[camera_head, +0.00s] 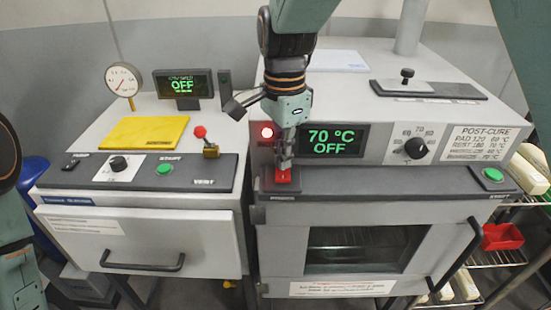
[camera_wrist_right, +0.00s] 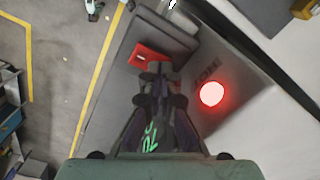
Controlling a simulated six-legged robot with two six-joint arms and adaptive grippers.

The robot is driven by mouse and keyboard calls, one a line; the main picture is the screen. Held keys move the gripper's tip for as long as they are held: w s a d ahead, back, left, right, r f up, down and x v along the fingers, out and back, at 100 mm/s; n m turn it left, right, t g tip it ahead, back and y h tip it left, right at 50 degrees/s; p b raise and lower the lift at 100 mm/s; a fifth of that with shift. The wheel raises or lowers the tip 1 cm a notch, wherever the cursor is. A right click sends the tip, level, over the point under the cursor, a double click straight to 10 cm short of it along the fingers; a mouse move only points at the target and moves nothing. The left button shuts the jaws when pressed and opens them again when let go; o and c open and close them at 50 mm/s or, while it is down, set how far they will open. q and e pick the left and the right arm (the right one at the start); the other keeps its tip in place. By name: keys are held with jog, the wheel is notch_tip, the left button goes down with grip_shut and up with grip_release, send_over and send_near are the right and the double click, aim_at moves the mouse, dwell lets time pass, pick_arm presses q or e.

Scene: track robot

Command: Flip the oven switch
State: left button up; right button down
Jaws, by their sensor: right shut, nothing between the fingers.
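The oven (camera_head: 280,228) stands at the right in the head view, with a display (camera_head: 335,140) reading 70 °C OFF. The red oven switch (camera_head: 283,181) sits on the dark ledge below the display's left end; it also shows in the right wrist view (camera_wrist_right: 150,55). My right gripper (camera_head: 285,164) is shut and empty, pointing down right above the switch. Whether its fingertips touch the switch I cannot tell. A red lamp (camera_head: 267,132) glows left of the display and also in the right wrist view (camera_wrist_right: 212,93). My left gripper is not in view.
A second machine with an OFF display (camera_head: 183,84), a gauge (camera_head: 123,80) and a yellow pad (camera_head: 145,131) stands at left. The oven front has a dial (camera_head: 416,148) and a green button (camera_head: 493,175). A shelf with a red bin (camera_head: 502,236) is at right.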

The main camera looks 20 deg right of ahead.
notch_tip(320, 180, up, 2)
jog(key=shift+r+p, duration=0.1)
jog(key=shift+p, duration=0.8)
jog(key=shift+r+p, duration=0.75)
jog(key=shift+r, duration=1.45)
jog(key=shift+f, duration=0.15)
